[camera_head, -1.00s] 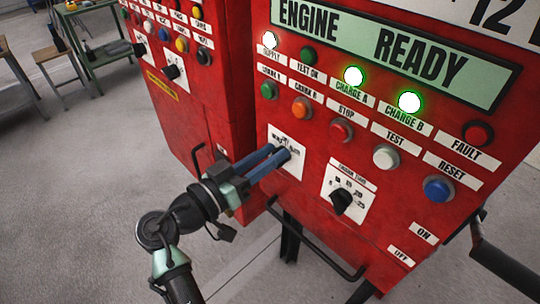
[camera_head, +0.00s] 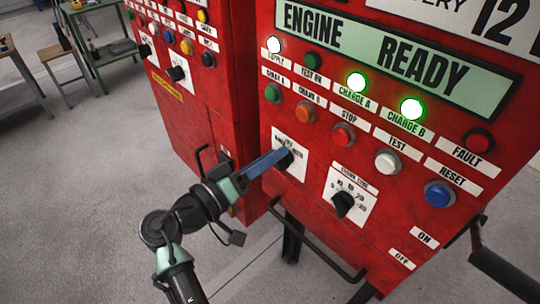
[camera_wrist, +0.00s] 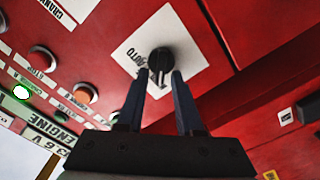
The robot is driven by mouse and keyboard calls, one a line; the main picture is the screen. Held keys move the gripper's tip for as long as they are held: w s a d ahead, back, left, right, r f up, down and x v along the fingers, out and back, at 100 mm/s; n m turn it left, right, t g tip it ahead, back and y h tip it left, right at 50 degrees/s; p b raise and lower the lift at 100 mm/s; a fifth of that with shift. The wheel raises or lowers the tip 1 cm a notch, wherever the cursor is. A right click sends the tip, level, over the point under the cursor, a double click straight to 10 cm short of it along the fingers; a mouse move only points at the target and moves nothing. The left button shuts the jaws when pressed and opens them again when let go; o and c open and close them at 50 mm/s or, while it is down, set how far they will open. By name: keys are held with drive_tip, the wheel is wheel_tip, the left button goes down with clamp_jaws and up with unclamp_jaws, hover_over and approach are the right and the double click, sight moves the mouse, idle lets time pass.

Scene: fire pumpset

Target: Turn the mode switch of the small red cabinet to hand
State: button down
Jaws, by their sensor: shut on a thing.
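The mode switch is a black rotary knob (camera_head: 286,158) on a white plate (camera_head: 291,172) on the front of the near red cabinet (camera_head: 320,225). In the wrist view the knob (camera_wrist: 160,60) sits between the blue fingertips of my gripper (camera_wrist: 160,75), its grip bar running down between them. A word ending like "AUTO" shows left of the knob there; the rest of the plate's lettering is hidden or blurred. In the head view my gripper (camera_head: 277,158) reaches the knob from the lower left, shut on it, fingers overlapping in line.
A second black selector (camera_head: 343,204) sits right of the mode switch. Coloured buttons and lit lamps are above, under an "ENGINE READY" display (camera_head: 390,55). Another red cabinet (camera_head: 190,105) stands at left. A black bar (camera_head: 318,248) runs below the panel. Open floor lies at left.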

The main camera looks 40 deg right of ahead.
drive_tip(key=shift+f, duration=0.1)
drive_tip(key=c, duration=0.9)
unclamp_jaws()
drive_tip(key=shift+a, duration=0.1)
drive_tip(key=a, duration=0.4)
drive_tip(key=s+a+b, duration=0.1)
drive_tip(key=a, duration=0.3)
drive_tip(key=s+a+b, duration=0.1)
drive_tip(key=a, duration=0.3)
drive_tip(key=shift+a, duration=0.35)
drive_tip(key=shift+w, duration=0.15)
